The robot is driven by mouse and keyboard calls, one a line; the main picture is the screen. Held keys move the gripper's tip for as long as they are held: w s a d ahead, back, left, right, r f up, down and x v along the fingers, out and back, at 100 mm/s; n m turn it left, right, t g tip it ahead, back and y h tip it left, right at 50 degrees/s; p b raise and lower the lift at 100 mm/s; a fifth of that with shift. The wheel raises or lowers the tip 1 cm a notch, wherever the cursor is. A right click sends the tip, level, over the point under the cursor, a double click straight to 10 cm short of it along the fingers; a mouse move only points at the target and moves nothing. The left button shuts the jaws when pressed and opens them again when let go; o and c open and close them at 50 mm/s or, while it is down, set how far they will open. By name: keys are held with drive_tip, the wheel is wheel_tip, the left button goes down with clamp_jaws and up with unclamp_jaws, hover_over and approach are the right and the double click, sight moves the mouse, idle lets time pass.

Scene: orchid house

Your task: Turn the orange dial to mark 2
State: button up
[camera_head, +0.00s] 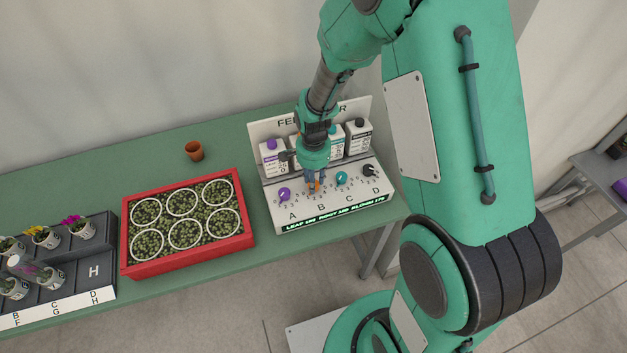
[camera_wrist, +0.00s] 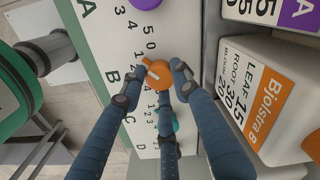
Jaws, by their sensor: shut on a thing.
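The orange dial (camera_wrist: 161,73) sits on the white panel (camera_wrist: 96,32) above the letter B in the wrist view. Its pointer end and white line lie toward the left of that picture, near the 1; the fingers and pointer hide some numerals, so I cannot tell the exact mark. My gripper (camera_wrist: 155,85) is shut on the dial, its blue fingers around it. In the head view my gripper (camera_head: 314,182) reaches down to the panel, and only a sliver of the orange dial (camera_head: 317,186) shows.
A purple dial (camera_head: 284,194) is left of it; a teal dial (camera_head: 341,178) and a black dial (camera_head: 370,170) are right. Bottles (camera_head: 358,138) stand behind.

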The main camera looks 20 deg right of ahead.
drive_tip(key=shift+n+p, duration=0.9)
drive_tip(key=shift+n, duration=2)
drive_tip(key=o, duration=1.2)
drive_tip(key=shift+r, duration=0.1)
drive_tip(key=shift+r, duration=5.95)
